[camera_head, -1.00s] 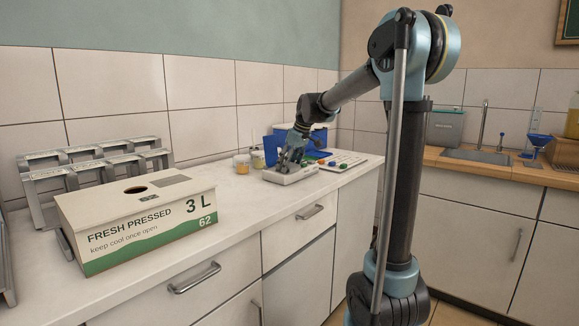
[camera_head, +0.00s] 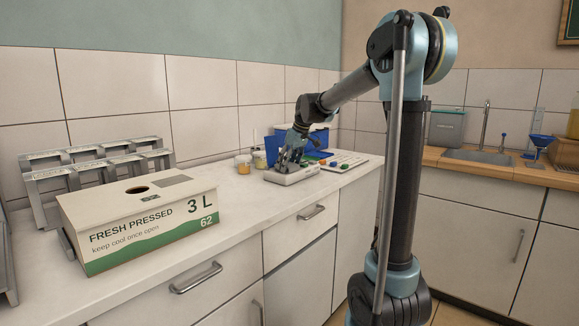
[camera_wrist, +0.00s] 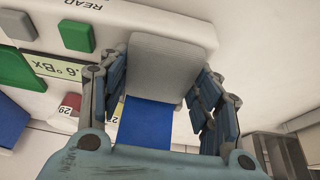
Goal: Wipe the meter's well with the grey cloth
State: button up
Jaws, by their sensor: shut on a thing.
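The meter (camera_head: 296,177) is a white, low device on the counter. In the wrist view its body (camera_wrist: 180,22) shows a display, a green button and a grey button. My gripper (camera_head: 290,157) is over the meter's left part. In the wrist view my gripper (camera_wrist: 163,84) is shut on the grey cloth (camera_wrist: 166,64), a flat rounded grey piece between the fingers. The cloth lies over the meter's end, touching or very close to it; I cannot tell which. The meter's well is not visible. A blue surface (camera_wrist: 146,122) shows just below the cloth between the fingers.
A blue bin (camera_head: 317,139) stands behind the meter, and small jars (camera_head: 243,164) stand to its left. A card with coloured buttons (camera_head: 345,163) lies to its right. A large juice box (camera_head: 138,220) and metal racks (camera_head: 95,165) occupy the left counter. The counter's front strip is clear.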

jog(key=shift+s+d, duration=0.35)
jog(key=shift+d, duration=0.1)
jog(key=shift+w+a, duration=0.4)
jog(key=shift+a, duration=0.1)
jog(key=shift+r, duration=0.1)
jog(key=shift+r, duration=3.9)
